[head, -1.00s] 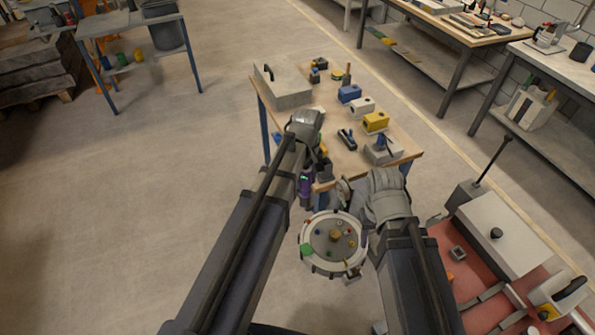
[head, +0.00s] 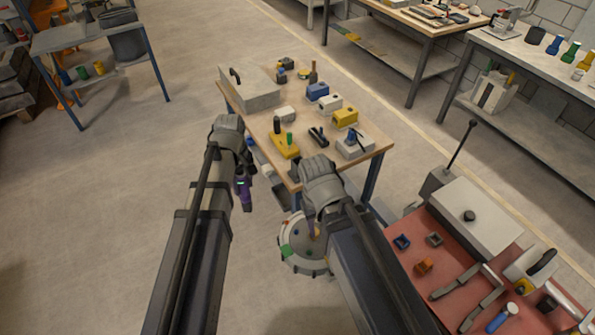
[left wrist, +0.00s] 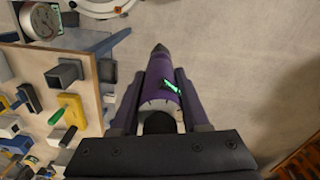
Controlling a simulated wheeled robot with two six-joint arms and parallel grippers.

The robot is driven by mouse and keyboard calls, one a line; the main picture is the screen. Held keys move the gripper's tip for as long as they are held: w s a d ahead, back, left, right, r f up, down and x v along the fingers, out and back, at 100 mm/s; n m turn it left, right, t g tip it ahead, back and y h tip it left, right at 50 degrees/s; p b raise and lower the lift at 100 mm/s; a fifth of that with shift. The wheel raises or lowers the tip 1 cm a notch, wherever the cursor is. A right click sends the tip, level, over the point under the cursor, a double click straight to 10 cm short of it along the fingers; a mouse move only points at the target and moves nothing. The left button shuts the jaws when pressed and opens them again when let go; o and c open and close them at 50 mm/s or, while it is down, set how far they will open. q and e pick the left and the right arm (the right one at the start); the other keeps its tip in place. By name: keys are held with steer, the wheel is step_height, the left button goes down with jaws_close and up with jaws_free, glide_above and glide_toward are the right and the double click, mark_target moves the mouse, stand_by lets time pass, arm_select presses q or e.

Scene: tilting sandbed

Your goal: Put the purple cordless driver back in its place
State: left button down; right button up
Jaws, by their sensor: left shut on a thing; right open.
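The purple cordless driver (head: 243,192) is held in my left gripper (head: 245,188), over the floor just off the table's left front side. In the left wrist view the purple body (left wrist: 162,85) lies between the two dark fingers (left wrist: 162,105). Its dark pointed tip faces away from the wrist, and a small green mark shows on its side. The fingers hide part of it. My right gripper (head: 311,224) is empty, near the table's front edge, and mostly hidden by its own wrist. I cannot make out an empty place for the driver.
The wooden table (head: 262,124) carries a grey box (head: 250,90), a yellow block (head: 286,147) with a green-handled item, a blue block (head: 318,91) and other blocks. A red-topped bench (head: 400,262) stands at right front.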

arm_select(q)
steer(key=shift+f, duration=0.1)
step_height(320, 180, down, 4)
steer(key=b, duration=0.3)
steer(key=shift+r+b, duration=0.25)
steer(key=shift+b, duration=0.1)
steer(key=shift+r, duration=0.2)
steer(key=shift+a, duration=0.1)
